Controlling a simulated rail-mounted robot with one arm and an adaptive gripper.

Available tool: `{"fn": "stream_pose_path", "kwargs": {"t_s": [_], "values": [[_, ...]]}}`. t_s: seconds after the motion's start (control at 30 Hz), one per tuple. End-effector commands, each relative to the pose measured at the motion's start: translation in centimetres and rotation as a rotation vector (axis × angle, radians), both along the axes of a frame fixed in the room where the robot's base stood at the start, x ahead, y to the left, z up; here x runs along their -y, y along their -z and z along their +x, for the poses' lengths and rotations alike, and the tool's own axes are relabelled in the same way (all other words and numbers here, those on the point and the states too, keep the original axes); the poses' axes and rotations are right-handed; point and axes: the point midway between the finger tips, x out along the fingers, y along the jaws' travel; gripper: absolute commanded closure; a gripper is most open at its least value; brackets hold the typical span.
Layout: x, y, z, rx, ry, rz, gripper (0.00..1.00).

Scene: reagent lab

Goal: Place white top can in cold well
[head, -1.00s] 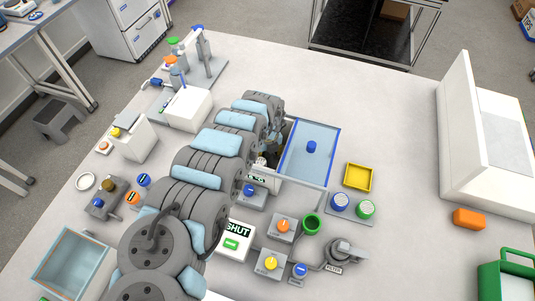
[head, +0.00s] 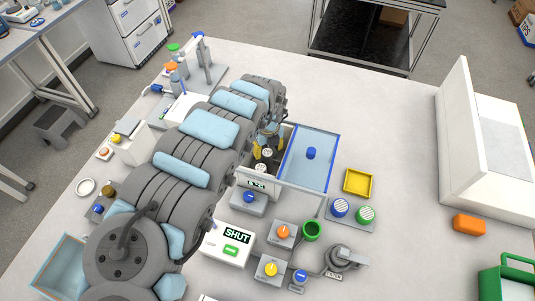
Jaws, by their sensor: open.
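The cold well (head: 285,131) is a dark-lined box with a small display on its front, left of a clear blue-edged panel. Two white-topped cans show in it, one farther back (head: 266,152) and one nearer the front (head: 262,167). My gripper (head: 267,148) reaches down over the well from behind my arm. Its yellow-tipped fingers are apart, close about the farther can; whether they touch it I cannot tell. My arm hides the well's left side and most of the gripper.
The blue-edged panel (head: 323,160) with a blue knob lies right of the well. Knob boxes and a SHUT sign (head: 232,242) sit in front.

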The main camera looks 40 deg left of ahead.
Motion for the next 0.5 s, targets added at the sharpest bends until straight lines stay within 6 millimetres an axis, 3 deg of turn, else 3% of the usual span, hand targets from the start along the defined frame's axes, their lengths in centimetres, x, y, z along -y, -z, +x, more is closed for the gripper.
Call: {"fn": "stream_pose_path", "kwargs": {"t_s": [0.2,0.5], "values": [[-0.1,-2.8,-0.1,0.0,0.0,0.004,0.4],[0.1,-4.8,-0.1,-0.002,0.0,0.002,0.4]]}}
